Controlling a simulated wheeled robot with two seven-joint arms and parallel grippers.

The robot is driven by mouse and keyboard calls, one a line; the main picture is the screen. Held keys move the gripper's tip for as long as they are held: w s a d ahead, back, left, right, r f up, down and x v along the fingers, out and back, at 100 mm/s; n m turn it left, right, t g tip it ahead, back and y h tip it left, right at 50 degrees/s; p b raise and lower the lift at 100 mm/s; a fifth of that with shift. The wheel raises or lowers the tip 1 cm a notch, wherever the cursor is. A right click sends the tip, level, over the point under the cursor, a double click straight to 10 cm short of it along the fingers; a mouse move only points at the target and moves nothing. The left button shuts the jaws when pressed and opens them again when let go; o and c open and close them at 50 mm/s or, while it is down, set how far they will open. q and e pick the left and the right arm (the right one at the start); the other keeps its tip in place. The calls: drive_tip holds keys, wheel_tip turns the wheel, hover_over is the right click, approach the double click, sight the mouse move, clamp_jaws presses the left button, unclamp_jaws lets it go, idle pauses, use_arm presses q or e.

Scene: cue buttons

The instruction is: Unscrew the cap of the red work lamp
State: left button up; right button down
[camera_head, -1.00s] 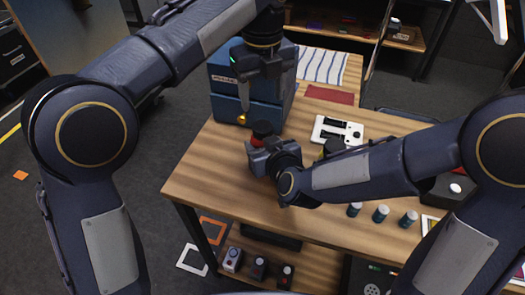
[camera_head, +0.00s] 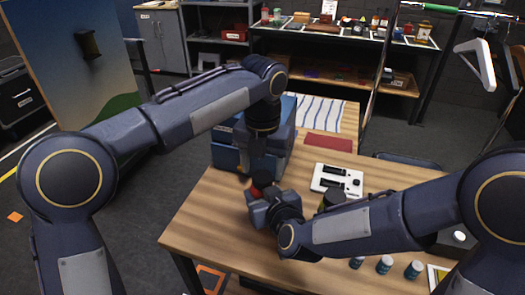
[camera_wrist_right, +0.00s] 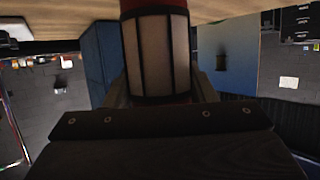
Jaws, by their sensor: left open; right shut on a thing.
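The red work lamp (camera_head: 262,180) stands on the wooden table, mostly hidden by my grippers. Its dark red top shows in the head view. In the right wrist view the lamp's body (camera_wrist_right: 157,55) fills the centre, with pale panes, dark bars and red parts above and below. My right gripper (camera_head: 262,198) is shut on the lamp from the front right. My left gripper (camera_head: 257,164) points down from above, just over the lamp's top. It is open; its fingertips are hard to make out, and I cannot tell whether they touch the cap.
A blue box-like machine (camera_head: 228,147) stands just behind the left gripper. A white panel with dark slots (camera_head: 337,181) lies to the right. Several small bottles (camera_head: 384,264) stand at the front right. The table's left front (camera_head: 205,225) is clear.

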use_arm(q)
drive_tip(key=shift+f, duration=1.05)
